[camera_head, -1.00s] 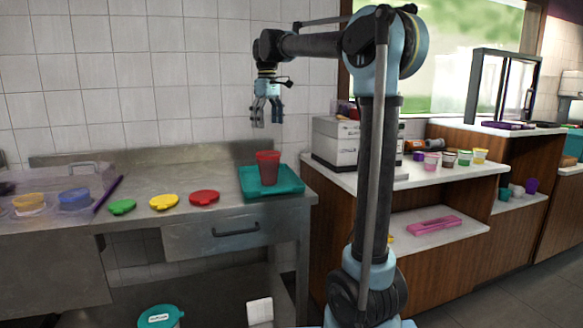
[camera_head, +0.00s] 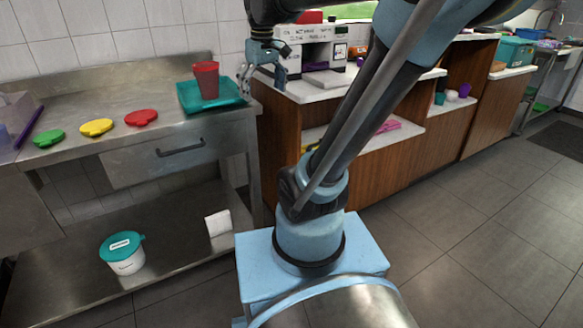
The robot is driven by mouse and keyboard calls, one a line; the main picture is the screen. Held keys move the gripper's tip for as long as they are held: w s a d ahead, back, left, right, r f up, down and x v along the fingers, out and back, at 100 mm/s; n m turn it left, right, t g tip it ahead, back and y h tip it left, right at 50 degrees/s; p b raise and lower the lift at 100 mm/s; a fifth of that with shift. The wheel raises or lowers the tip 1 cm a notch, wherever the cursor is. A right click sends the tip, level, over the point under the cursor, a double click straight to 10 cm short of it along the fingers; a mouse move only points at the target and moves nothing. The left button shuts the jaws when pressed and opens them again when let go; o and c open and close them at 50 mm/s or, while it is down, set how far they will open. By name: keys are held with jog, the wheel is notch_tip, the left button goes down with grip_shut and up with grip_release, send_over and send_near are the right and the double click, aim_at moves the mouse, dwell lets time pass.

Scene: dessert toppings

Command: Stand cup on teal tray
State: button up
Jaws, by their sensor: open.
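A red cup (camera_head: 206,80) stands upright on the teal tray (camera_head: 226,98), at the right end of the steel counter. My gripper (camera_head: 260,88) is open and empty, in the air to the right of the cup and apart from it. It shows in front of the tray's right side and the pale counter beyond. My arm crosses the right half of the view.
A white tub with a teal lid (camera_head: 122,252) is on the lower shelf. A white appliance (camera_head: 325,80) stands right of my gripper.

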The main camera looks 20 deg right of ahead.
jog(key=s+d+f+m, duration=0.2)
jog(key=s+f, duration=0.5)
jog(key=f, duration=0.2)
jog(key=s+d+f+m, duration=0.2)
jog(key=s+d+f, duration=0.1)
jog(key=s+f, duration=0.4)
notch_tip(320, 180, down, 4)
jog(key=shift+s+d+r+m+t, duration=0.15)
jog(key=shift+d+r+m+t, duration=0.05)
jog(key=shift+m+t, duration=0.2)
